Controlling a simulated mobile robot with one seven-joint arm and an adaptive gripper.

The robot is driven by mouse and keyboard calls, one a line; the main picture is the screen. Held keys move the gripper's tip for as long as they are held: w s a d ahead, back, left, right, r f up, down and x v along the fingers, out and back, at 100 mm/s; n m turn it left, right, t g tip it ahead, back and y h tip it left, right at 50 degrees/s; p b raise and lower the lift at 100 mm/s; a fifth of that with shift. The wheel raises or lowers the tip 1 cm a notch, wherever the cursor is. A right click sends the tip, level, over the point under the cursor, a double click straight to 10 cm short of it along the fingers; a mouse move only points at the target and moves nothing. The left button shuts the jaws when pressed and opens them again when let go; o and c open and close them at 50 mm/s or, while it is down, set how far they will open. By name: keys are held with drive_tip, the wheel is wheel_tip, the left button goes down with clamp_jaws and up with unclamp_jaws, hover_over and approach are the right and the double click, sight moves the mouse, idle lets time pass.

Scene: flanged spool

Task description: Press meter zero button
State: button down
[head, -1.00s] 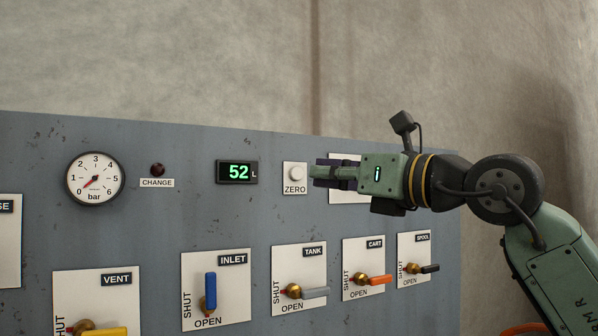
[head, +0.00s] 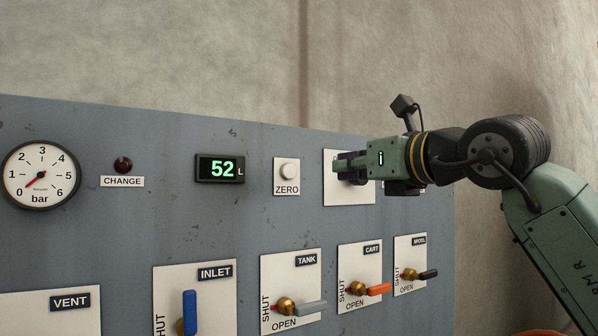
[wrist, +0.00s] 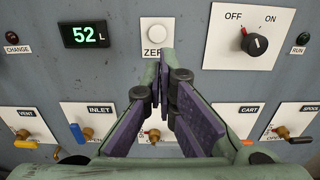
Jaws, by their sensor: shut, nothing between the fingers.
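The meter zero button (head: 288,172) is a round white knob on a white plate lettered ZERO, right of the meter display (head: 220,169), which reads 52 L in green. In the wrist view the button (wrist: 156,33) is at the top centre, with the display (wrist: 85,34) to its left. My gripper (head: 340,167) is shut and empty. In the head view it is to the right of the button, apart from it, in front of another white plate. In the wrist view my fingertips (wrist: 165,68) are just below the button and cover part of the ZERO lettering.
A rotary OFF/ON switch (wrist: 254,43) is right of the button. Below stand the INLET (head: 190,308), TANK (head: 300,308) and CART (head: 370,289) valve handles. A gauge (head: 40,175) and CHANGE lamp (head: 123,165) are at left.

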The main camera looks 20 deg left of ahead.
sight(291, 172)
drive_tip(key=shift+a, duration=0.1)
drive_tip(key=p+x, duration=0.5)
drive_tip(key=x, duration=0.7)
drive_tip(key=shift+w+a+r+p, duration=0.1)
drive_tip(key=shift+w+a+p, duration=0.2)
drive_tip(key=shift+w+a, duration=0.4)
drive_tip(key=shift+a, duration=0.05)
drive_tip(key=shift+s, duration=0.1)
